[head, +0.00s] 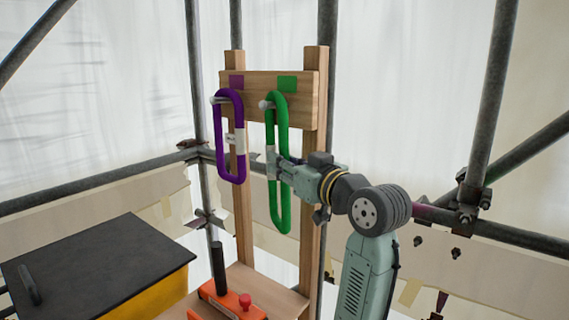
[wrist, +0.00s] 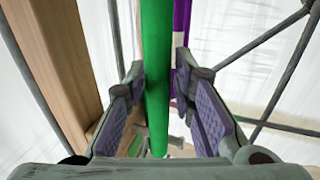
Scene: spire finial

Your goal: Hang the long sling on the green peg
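The long green sling (head: 284,213) hangs upright in a narrow loop at the right peg (head: 264,104), below the green square (head: 287,84) on the wooden board. Its top appears to pass over this peg, whose pale tip sticks out to the left. My gripper (head: 277,172) is at the sling's middle, coming from the right. In the wrist view, a green strand (wrist: 157,80) runs between the two fingers (wrist: 160,100). The fingers stand apart with gaps beside the strand, so they look open around it. The contact at the fingertips is hard to judge.
A shorter purple sling (head: 222,140) hangs on the left peg (head: 214,100), under a purple square (head: 236,82). Wooden posts (head: 240,225) and scaffold tubes (head: 330,40) surround the rack. A black-lidded yellow box (head: 95,265) and an orange tool (head: 232,303) sit low at left.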

